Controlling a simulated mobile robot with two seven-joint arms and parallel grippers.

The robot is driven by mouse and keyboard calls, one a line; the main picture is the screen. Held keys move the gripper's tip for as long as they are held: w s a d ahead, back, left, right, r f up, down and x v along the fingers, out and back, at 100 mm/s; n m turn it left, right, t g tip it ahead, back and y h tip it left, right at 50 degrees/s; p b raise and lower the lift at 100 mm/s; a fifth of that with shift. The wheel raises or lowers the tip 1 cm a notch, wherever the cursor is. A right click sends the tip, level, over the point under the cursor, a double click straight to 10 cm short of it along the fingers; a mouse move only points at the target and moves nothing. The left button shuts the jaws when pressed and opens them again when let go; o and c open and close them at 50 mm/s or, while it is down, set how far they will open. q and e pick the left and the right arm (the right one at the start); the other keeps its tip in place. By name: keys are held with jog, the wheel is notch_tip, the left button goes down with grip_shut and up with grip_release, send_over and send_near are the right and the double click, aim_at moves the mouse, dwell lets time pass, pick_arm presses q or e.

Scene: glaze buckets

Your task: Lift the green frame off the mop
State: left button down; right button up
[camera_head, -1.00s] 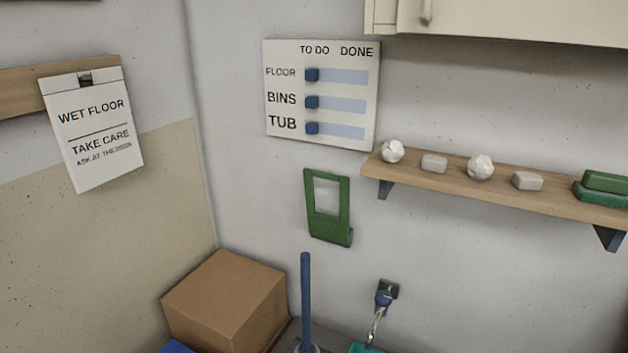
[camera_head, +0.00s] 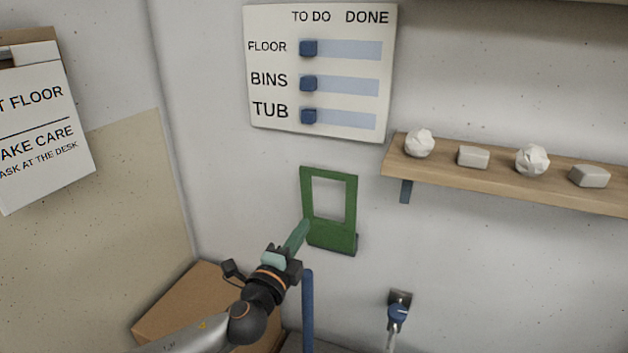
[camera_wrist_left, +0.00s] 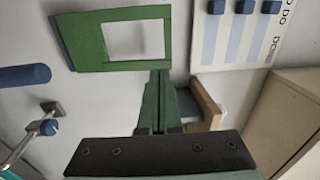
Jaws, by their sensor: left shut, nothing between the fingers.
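The green frame (camera_head: 332,238) is upright against the wall, with a square opening in its upper part and a thicker lower edge; it also shows in the left wrist view (camera_wrist_left: 84,44). The mop's blue handle (camera_head: 308,312) stands below the frame, with a visible gap between its top and the frame. The handle end also shows in the left wrist view (camera_wrist_left: 28,77). My left gripper (camera_head: 304,226) is shut and empty, its green fingers overlapping the frame's lower left corner in the head view. I cannot tell whether they touch it. My right gripper is not in view.
A cardboard box (camera_head: 180,305) sits at lower left behind my left arm. A to-do board (camera_head: 270,60) hangs above the frame. A wooden shelf (camera_head: 500,178) with crumpled balls and blocks is at right. A blue-handled tap (camera_head: 397,313) is on the wall at lower right.

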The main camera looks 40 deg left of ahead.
pick_arm(q)
jog(key=a+r, duration=0.1)
jog(key=p, duration=0.2)
send_near(327, 176)
jog(key=shift+y, duration=0.3)
jog(key=x, duration=0.5)
jog(key=shift+w, duration=0.2)
jog(key=shift+w+a, duration=0.1)
jog(key=shift+w, duration=0.65)
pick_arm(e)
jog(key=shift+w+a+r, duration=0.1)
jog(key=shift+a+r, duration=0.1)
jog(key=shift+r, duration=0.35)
